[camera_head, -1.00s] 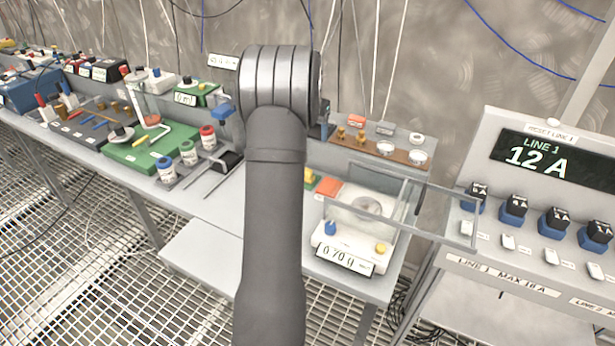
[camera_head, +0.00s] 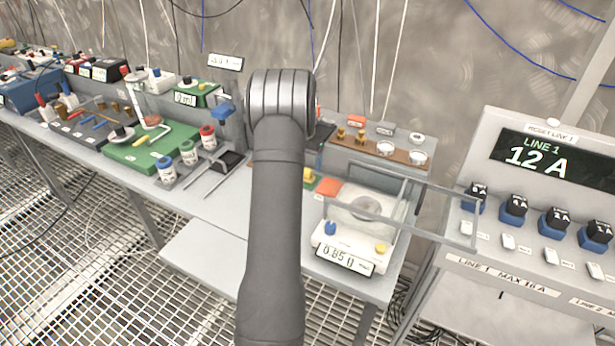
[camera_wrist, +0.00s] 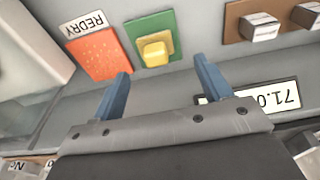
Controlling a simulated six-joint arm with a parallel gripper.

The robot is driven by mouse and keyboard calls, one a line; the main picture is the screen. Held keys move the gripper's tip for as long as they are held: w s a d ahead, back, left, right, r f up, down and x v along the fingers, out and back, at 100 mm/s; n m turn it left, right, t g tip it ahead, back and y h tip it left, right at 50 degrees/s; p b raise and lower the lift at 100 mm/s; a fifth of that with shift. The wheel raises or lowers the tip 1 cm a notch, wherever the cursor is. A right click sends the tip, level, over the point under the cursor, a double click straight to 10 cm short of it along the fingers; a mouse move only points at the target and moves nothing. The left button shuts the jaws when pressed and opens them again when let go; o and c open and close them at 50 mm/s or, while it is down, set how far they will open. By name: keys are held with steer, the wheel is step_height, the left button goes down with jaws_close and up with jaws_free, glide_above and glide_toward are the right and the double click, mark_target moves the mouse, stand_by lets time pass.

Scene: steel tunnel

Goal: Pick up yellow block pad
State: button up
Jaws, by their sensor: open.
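A yellow block (camera_wrist: 155,50) sits on a green square pad (camera_wrist: 137,27) on the grey bench in the wrist view. In the head view the yellow block (camera_head: 309,175) shows just right of my arm, with part of the green pad hidden. My gripper (camera_wrist: 162,68) is open, with two blue fingers apart and nothing between them. In the wrist view the block lies beyond the fingertips, between their lines. I cannot tell how high the fingers are above it. In the head view my gripper is hidden behind my arm.
An orange pad (camera_wrist: 97,54) labelled REDRY lies beside the green pad. A balance (camera_head: 345,235) with a clear shield (camera_head: 430,205) stands to the right. A brown strip (camera_head: 370,152) holds weights behind. A numeric display (camera_wrist: 268,97) is near the right finger.

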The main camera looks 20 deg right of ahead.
steer(key=f, duration=0.5)
steer(key=shift+s+d, duration=0.1)
steer(key=shift+d, duration=0.1)
steer(key=shift+r, duration=0.1)
steer(key=c, duration=1.1)
steer(key=shift+o, duration=0.2)
step_height(320, 180, up, 10)
